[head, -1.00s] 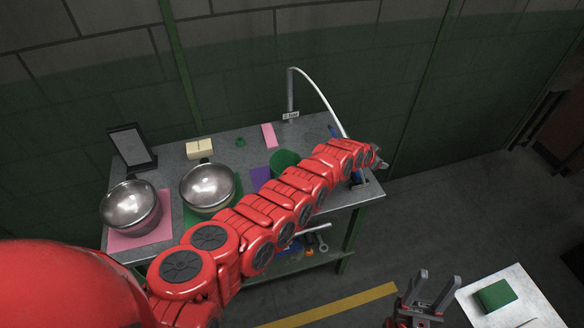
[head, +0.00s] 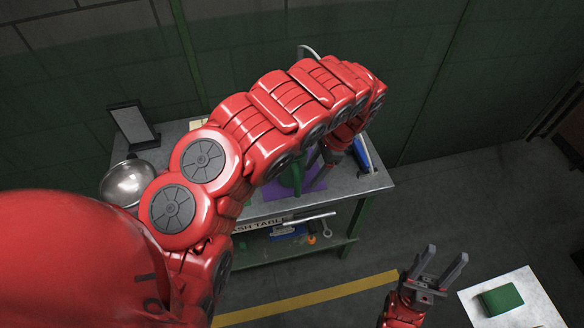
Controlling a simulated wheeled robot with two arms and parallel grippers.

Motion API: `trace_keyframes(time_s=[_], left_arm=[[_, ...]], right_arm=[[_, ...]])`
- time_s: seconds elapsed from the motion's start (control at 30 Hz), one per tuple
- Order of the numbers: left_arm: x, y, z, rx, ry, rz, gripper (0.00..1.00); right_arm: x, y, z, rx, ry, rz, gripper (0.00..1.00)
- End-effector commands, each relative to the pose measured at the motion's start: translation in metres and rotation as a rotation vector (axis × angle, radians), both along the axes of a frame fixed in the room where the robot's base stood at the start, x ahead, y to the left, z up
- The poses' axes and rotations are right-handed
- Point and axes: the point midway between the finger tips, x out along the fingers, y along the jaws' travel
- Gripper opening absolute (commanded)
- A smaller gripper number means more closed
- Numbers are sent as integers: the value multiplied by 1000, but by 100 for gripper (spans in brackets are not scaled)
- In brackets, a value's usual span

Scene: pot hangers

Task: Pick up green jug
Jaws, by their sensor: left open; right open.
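The green jug (head: 297,176) stands on the wash table over a purple mat (head: 316,186). My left arm hides most of it, so only a narrow green part shows. My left gripper (head: 316,160) hangs down just right of the jug, beneath the bend of my arm. Its dark fingers are partly hidden; it is open, and I cannot tell whether it touches the jug. My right gripper (head: 440,262) is open and empty, pointing up over the floor at the lower right.
A metal bowl (head: 126,184) and a dark-framed panel (head: 133,125) are at the table's left. A blue item (head: 362,152) stands near its right end. Tools lie on the lower shelf (head: 265,250). A white surface with a green block (head: 501,299) is at the lower right.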

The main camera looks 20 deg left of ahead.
Motion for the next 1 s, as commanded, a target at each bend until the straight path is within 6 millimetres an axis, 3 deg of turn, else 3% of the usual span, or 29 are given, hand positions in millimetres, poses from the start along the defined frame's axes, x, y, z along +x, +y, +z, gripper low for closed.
trace_keyframes(time_s=[0.03, 0.1, 0.17, 0.37, 0.63, 0.8, 1.0], left_arm=[[-3, 3, -15, 1, 4, 0, 62], [-6, 7, -28, -1, 2, 0, 62], [-8, 11, -29, -1, 3, 1, 62], [-9, 15, -43, -2, -1, 0, 62], [-14, 32, -67, -5, 1, 2, 62], [-16, 36, -85, -5, -2, -1, 62], [-16, 39, -89, -2, -4, -1, 62]], right_arm=[[0, 0, -9, 0, 0, 0, 50], [0, 0, -12, 0, 0, 0, 50], [0, 0, -1, 0, 0, 0, 50], [0, 0, 3, 0, 0, 0, 50], [0, 0, 25, 0, 0, 0, 50], [0, 0, 29, 0, 0, 0, 50], [0, 0, 29, 0, 0, 0, 50]])
